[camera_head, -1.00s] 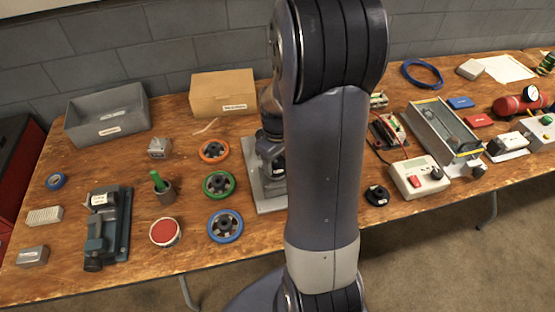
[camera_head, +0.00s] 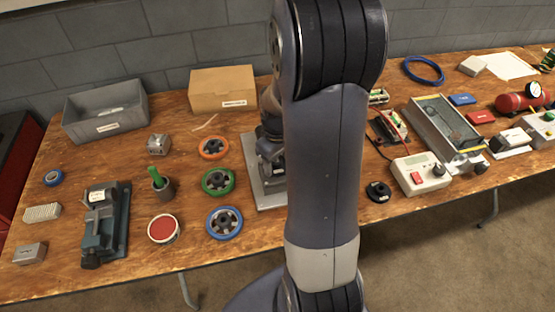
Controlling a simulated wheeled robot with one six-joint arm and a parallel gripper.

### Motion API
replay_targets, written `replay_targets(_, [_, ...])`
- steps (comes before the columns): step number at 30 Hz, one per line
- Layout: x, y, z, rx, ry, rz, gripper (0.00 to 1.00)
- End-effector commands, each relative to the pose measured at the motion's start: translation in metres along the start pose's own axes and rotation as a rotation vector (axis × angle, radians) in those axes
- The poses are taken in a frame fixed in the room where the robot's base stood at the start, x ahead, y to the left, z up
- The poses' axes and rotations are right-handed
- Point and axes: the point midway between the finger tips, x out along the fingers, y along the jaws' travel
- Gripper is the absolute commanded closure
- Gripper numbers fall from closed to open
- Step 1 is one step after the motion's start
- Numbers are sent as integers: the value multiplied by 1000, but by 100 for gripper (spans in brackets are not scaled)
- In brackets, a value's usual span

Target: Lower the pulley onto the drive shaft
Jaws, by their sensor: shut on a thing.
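The dark lower end of my arm shows in a narrow strip left of my big arm link, with part of my gripper (camera_head: 273,168) over a grey base plate (camera_head: 266,197). The gripper is shut on the pulley. The fingertips, the held pulley and the drive shaft are mostly hidden behind my arm link, so I cannot tell whether pulley and shaft touch.
Orange (camera_head: 213,147), green (camera_head: 218,183) and blue (camera_head: 224,223) ringed wheels lie left of the plate. A black round knob-like part (camera_head: 378,191) and a white meter box (camera_head: 420,175) are on the right. A cardboard box (camera_head: 222,90) and a grey bin (camera_head: 105,112) stand behind.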

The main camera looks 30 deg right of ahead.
Motion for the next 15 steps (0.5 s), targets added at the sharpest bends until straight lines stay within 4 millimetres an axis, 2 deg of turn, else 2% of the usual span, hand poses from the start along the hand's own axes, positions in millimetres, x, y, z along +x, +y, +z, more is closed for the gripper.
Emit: replay_targets(15, [4, 0, 0, 0, 0, 0, 70])
